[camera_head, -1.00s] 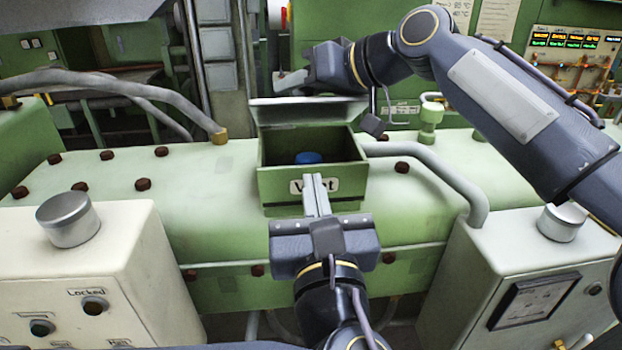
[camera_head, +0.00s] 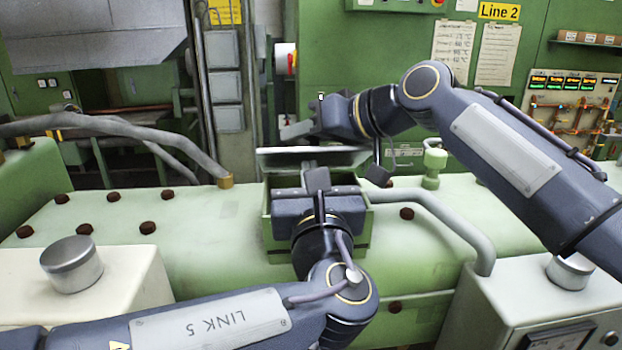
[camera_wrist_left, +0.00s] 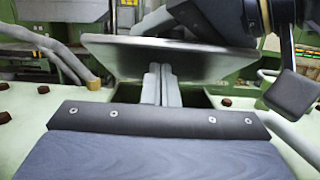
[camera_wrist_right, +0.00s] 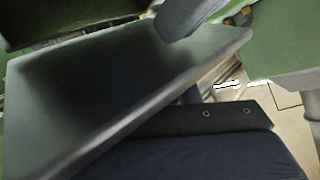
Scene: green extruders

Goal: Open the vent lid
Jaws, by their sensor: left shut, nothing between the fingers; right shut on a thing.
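The green vent box (camera_head: 364,226) stands on the green machine with its grey lid (camera_head: 342,158) raised at the back. The lid's underside shows in the left wrist view (camera_wrist_left: 130,60). My left gripper (camera_head: 309,165) is shut and empty over the box. Its fingertips (camera_wrist_left: 161,70) are close to the lid's underside; I cannot tell if they touch. The box's inside and label are hidden by my left gripper.
A grey pipe (camera_head: 450,222) curves right of the box. A green capped fitting (camera_head: 433,165) stands behind it. White cabinets with round metal caps (camera_head: 72,262) flank the front. Dark bolts dot the machine top. The space left of the box is open.

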